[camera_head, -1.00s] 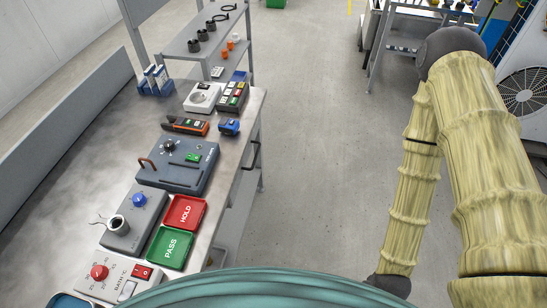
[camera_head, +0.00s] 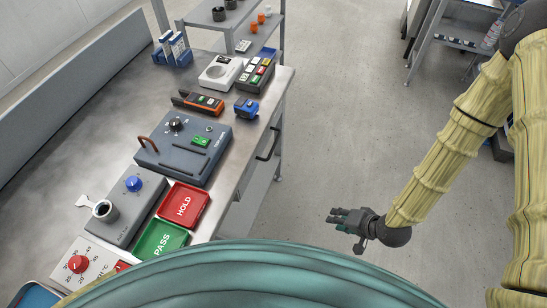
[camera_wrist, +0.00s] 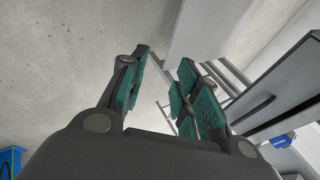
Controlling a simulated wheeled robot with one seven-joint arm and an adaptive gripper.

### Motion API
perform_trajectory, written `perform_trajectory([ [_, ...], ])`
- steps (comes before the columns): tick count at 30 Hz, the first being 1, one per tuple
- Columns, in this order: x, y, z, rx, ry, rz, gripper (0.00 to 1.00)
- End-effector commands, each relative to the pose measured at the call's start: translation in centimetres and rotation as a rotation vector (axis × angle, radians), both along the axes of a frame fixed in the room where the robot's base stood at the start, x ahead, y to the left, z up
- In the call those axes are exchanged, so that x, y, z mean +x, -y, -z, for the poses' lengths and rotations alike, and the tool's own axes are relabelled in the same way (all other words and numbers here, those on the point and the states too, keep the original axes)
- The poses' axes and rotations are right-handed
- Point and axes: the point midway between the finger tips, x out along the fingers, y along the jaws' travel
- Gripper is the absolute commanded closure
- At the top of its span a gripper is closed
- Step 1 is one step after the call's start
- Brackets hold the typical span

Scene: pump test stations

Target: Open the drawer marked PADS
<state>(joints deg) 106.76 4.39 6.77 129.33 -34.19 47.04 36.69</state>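The steel bench has a drawer front below its right edge with a dark bar handle (camera_head: 270,143) in the head view. No PADS marking is readable in either view, so I cannot tell which drawer bears it. In the wrist view a grey drawer front (camera_wrist: 285,90) with a dark handle (camera_wrist: 252,111) shows at the right and looks closed. My gripper (camera_head: 345,221) is over the open floor, to the right of the bench and apart from it. In the wrist view its green-padded fingers (camera_wrist: 163,90) stand apart with nothing between them.
On the bench lie a red HOLD tray (camera_head: 184,205), a green PASS tray (camera_head: 161,240), a grey test unit (camera_head: 183,151) and several instruments. A shelf rack (camera_head: 243,40) stands behind. The floor (camera_head: 350,120) right of the bench is clear.

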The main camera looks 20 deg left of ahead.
Motion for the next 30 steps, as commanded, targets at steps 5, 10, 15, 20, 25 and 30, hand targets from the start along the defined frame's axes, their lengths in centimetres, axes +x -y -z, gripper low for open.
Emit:
perform_trajectory([
  [5,6.9,-6.2,-0.6,0.271,0.056,-0.014,0.68],
  [10,11.3,-11.2,-3.4,0.505,0.048,-0.082,0.68],
  [15,13.8,-14.5,-6.4,0.670,-0.002,-0.181,0.68],
  [20,14.6,-16.0,-8.4,0.745,-0.057,-0.259,0.68],
  [25,14.8,-16.7,-9.4,0.772,-0.086,-0.297,0.68],
  [30,14.8,-17.9,-9.4,0.774,-0.092,-0.300,0.68],
])
